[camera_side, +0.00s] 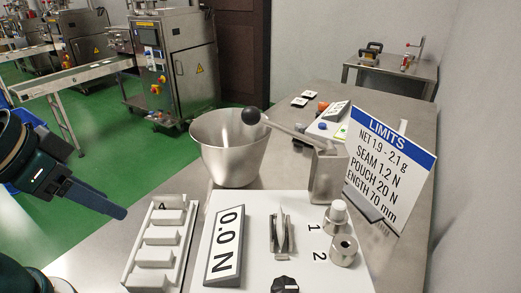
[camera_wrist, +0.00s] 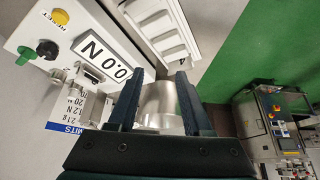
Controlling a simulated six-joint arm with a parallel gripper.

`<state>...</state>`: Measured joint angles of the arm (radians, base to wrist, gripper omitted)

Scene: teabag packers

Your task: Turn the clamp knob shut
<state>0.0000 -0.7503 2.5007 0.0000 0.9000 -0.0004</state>
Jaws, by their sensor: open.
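A black knob (camera_side: 285,284) sits at the bottom edge of the side view on the white tester plate, partly cut off. My gripper (camera_side: 119,212) is at the left, raised and well apart from the knob. In the wrist view its two fingers (camera_wrist: 161,76) are spread with nothing between them.
A display reading 0.0 N (camera_side: 225,246) and a slotted white tray (camera_side: 155,250) lie left of the clamp. A steel bowl (camera_side: 228,150), a ball-ended lever (camera_side: 290,131), metal weights (camera_side: 343,250) and a LIMITS sign (camera_side: 390,150) stand behind or right.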

